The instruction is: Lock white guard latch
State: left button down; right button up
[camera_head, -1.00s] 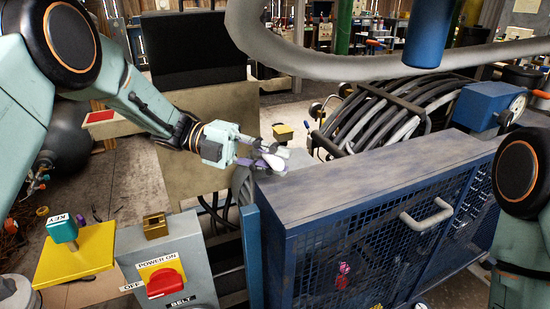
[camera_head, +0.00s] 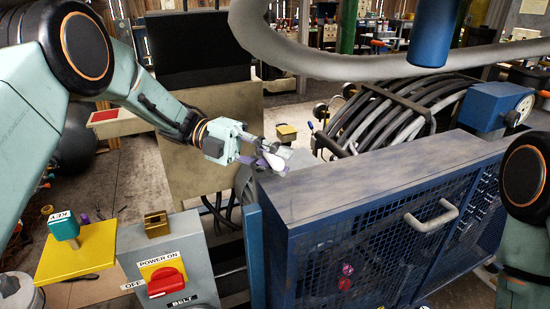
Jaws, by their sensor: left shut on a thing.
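The white guard latch (camera_head: 273,161) shows as a small pale rounded piece at the left back corner of the blue guard box (camera_head: 350,188). My left gripper (camera_head: 262,158) is shut on it, with its fingers reaching right from the wrist. The fingers hide part of the latch and its mount. My right arm shows at the right edge, but its gripper is out of view.
A grey control box with a red power switch (camera_head: 165,282) stands at the lower left. Beside it is a yellow plate (camera_head: 78,252) with a teal key (camera_head: 63,226). A grey pipe (camera_head: 330,66) arches overhead. Hoses (camera_head: 385,118) are coiled behind the guard.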

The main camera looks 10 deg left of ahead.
pick_arm(q)
jog(key=shift+s+f, duration=0.2)
jog(key=c, duration=1.6)
grip_release()
jog(key=shift+c, duration=0.2)
jog(key=o, duration=0.5)
jog(key=shift+s+r, duration=0.2)
jog(key=shift+w+a, duration=0.1)
jog(key=shift+w, duration=0.25)
jog(key=v, duration=1.1)
jog(key=shift+a, duration=0.45)
jog(key=shift+f, duration=0.1)
